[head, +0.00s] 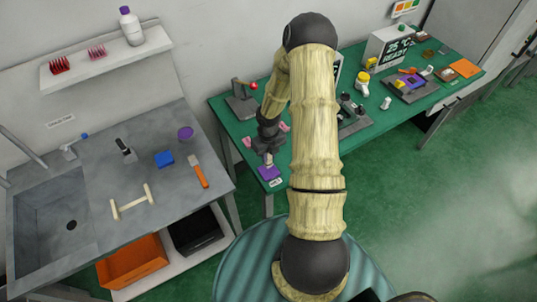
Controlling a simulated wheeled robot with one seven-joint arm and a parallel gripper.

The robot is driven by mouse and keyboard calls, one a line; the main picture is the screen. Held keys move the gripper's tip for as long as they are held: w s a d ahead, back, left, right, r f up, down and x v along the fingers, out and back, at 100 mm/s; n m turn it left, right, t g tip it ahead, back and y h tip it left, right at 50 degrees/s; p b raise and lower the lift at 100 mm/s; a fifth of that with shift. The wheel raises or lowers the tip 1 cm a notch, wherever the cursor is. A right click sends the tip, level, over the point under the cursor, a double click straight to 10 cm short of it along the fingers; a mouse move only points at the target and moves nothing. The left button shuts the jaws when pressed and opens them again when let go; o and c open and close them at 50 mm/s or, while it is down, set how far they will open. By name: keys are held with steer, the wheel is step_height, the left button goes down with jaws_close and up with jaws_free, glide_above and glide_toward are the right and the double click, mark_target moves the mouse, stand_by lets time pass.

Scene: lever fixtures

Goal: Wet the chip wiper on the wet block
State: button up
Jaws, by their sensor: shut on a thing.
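My gripper (268,153) is at the left end of the green table, pointing down just above a purple block. This purple block (268,173) has a small white label (275,182) in front of it, and I take it to be the wet block. My gripper is shut on a small pale thing (268,160), which looks like the chip wiper and is mostly hidden by the fingers. I cannot tell whether it touches the block or is a little above it.
A stand with a red ball (254,86) is behind my gripper. The green table (225,103) carries several devices further right, partly hidden by my arm.

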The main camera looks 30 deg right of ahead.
steer(key=shift+r+p, duration=1.65)
steer(key=shift+r, duration=0.2)
steer(key=shift+a+f, duration=0.1)
steer(key=shift+a, duration=0.05)
